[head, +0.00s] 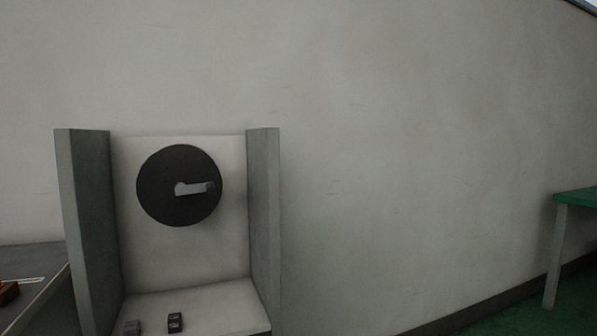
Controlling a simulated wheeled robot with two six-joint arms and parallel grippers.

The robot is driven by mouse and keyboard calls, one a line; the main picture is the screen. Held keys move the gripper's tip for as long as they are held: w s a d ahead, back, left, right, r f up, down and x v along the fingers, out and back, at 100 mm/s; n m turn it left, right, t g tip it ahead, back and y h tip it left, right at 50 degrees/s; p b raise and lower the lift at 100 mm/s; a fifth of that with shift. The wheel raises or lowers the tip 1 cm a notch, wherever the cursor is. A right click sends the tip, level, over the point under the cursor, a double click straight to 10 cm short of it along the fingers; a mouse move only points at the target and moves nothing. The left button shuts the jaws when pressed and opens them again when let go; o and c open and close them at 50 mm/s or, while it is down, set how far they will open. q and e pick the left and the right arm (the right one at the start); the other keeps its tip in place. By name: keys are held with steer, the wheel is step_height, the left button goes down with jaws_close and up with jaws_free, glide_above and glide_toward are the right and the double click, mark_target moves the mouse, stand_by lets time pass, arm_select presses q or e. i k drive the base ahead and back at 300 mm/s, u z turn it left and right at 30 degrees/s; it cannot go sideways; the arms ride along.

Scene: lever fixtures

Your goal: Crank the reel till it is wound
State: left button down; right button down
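The reel (160,205) is a dark round disc on the pale back panel of an open-fronted fixture, left of centre in the head view. A grey crank handle (195,188) sits on the disc. It runs from near the disc's centre towards its right edge, close to level. No line or cord on the reel can be made out. Neither of my grippers shows in the head view, and nothing touches the crank.
Grey side walls (85,220) and (263,200) flank the reel. A grey table (40,290) stands at lower left. A green table (577,196) stands far right. The wall between is bare.

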mark_target(181, 187)
steer(key=z, duration=0.25)
steer(key=i, duration=0.8)
steer(key=u, duration=1.65)
